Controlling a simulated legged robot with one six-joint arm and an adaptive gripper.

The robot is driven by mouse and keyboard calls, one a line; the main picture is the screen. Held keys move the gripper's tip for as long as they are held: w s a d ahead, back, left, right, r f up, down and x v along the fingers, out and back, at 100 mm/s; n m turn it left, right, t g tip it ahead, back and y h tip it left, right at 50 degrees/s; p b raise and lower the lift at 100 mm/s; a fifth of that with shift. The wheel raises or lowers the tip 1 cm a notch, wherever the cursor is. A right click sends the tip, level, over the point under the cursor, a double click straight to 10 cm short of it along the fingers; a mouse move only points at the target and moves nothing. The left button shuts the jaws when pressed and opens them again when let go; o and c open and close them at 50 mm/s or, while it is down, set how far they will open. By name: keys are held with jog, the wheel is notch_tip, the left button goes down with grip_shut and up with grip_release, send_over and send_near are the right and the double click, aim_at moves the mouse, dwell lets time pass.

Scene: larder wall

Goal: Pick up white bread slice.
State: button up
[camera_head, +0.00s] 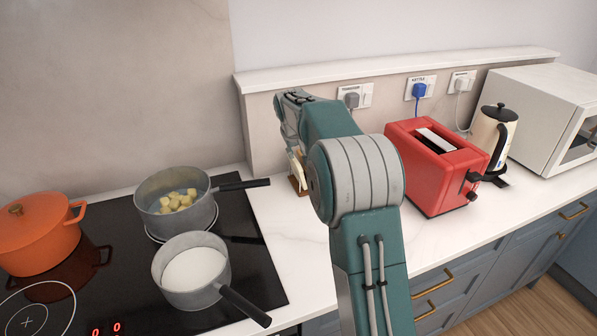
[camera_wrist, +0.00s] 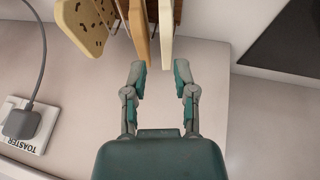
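The white bread slice (camera_wrist: 166,32) stands on edge in a brown wooden rack (camera_wrist: 112,12) at the top of the wrist view. A tan slice (camera_wrist: 140,35) stands just left of it, and a pale spotted slice (camera_wrist: 84,24) farther left. My gripper (camera_wrist: 160,72) is open and empty, its two fingers pointing at the rack. The near end of the white slice lies between the fingertip lines; the left fingertip is close to the tan slice, and I cannot tell whether they touch. In the head view my arm hides most of the rack (camera_head: 298,186).
A red toaster (camera_head: 435,165) stands right of my arm, with a kettle (camera_head: 493,138) and microwave (camera_head: 545,115) beyond. Left is a black hob (camera_head: 255,270) with an orange pot (camera_head: 38,235) and two saucepans (camera_head: 178,203) (camera_head: 192,270). Sockets (camera_head: 355,95) line the wall.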

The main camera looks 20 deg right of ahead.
aim_at(295, 162)
jog(key=shift+w+f, duration=0.2)
jog(key=shift+f, duration=0.25)
jog(key=shift+a+f, duration=0.2)
jog(key=shift+a, duration=0.05)
jog(key=x, duration=0.4)
jog(key=shift+a+f, duration=0.2)
jog(key=shift+f, duration=0.1)
jog(key=shift+d, duration=0.45)
grip_shut()
jog(key=shift+a+r, duration=0.1)
jog(key=shift+a, duration=0.25)
